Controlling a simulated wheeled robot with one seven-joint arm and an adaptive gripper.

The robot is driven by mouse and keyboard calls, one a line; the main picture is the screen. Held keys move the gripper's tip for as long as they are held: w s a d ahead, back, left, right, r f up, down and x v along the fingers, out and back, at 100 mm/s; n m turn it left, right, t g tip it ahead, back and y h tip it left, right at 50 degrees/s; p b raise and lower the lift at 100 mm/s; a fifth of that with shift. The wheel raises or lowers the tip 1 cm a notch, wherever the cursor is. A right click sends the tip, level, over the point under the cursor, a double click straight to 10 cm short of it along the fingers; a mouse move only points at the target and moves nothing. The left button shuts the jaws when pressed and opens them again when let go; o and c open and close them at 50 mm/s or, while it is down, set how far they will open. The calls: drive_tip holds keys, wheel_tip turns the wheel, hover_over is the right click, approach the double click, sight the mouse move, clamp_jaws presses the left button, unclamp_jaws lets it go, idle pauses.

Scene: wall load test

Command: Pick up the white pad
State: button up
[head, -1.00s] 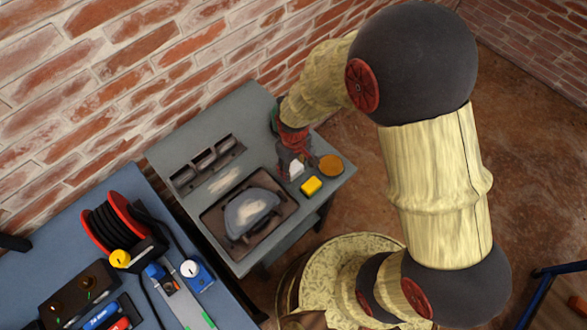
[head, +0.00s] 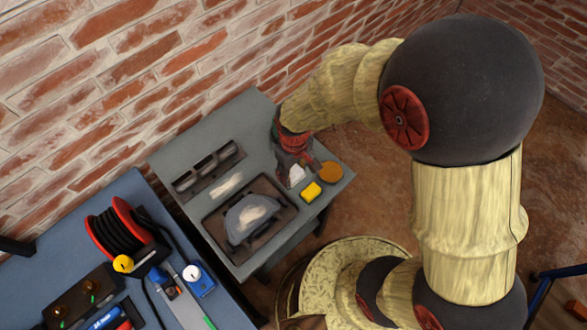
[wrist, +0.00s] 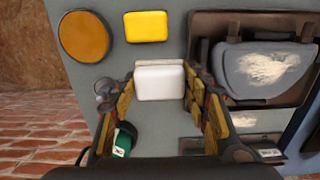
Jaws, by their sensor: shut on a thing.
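The white pad (wrist: 159,81) is a small white block between my gripper's two fingers (wrist: 165,90) in the wrist view. The fingers press on its left and right sides. In the head view the pad (head: 297,174) shows as a small white patch below my gripper (head: 291,168), over the right part of the grey table (head: 255,130). I cannot tell whether the pad touches the table top.
A yellow block (head: 311,191) and a round orange-brown disc (head: 329,173) lie close to the pad. A dark tray (head: 215,217) holds a grey rounded piece (head: 252,218). A green item (wrist: 123,140) stands near the left finger. A brick wall runs behind the table.

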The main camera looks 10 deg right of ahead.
drive_tip(key=s+a+r+p, duration=0.1)
drive_tip(key=s+r+p, duration=0.1)
drive_tip(key=s+r, duration=0.5)
drive_tip(key=shift+s+a+p, duration=0.25)
drive_tip(key=shift+s+p, duration=0.05)
drive_tip(key=shift+s, duration=1.9)
drive_tip(key=o, duration=0.5)
drive_tip(key=c, duration=0.4)
